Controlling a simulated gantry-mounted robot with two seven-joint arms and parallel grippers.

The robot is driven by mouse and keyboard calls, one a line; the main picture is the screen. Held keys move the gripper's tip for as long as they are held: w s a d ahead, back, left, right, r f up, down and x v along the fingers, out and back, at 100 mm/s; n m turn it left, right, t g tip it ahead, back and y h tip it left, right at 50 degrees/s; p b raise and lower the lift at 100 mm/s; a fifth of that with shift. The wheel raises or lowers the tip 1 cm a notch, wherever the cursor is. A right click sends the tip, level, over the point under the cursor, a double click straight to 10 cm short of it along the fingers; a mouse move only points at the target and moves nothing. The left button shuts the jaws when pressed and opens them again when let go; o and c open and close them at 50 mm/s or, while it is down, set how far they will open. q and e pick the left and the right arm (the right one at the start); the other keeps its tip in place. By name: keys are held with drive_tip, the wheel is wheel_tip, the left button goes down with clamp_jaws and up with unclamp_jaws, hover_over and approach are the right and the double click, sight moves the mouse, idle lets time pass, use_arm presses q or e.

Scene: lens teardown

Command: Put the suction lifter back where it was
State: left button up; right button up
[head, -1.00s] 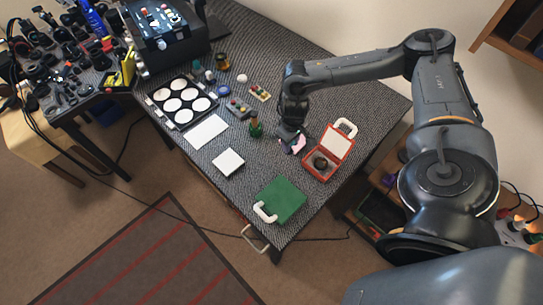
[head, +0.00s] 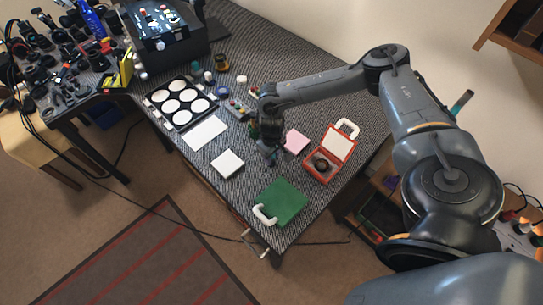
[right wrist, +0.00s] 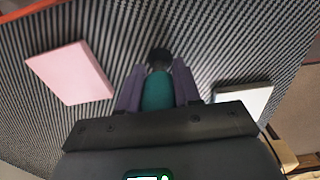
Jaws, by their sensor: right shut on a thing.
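My right gripper (right wrist: 158,88) is shut on the suction lifter, a teal body (right wrist: 157,92) with a round black end (right wrist: 160,58), seen between the two purple fingers in the right wrist view. In the head view the right gripper (head: 271,156) is over the dark woven table top, between the white square block and the pink pad. The lifter is mostly hidden there by the gripper. Whether it touches the table I cannot tell. A small green item (head: 254,131) shows partly behind the gripper. My left gripper is not in view.
The pink pad (head: 296,141) lies right of the gripper, the white block (head: 228,163) left. An open red case (head: 317,178) holds a dark ring. A green box (head: 281,203) lies near the front corner. A tray of white discs (head: 160,96) and a white sheet (head: 204,133) lie further left.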

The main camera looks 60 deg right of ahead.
drive_tip(key=o, duration=1)
drive_tip(key=shift+f, duration=0.1)
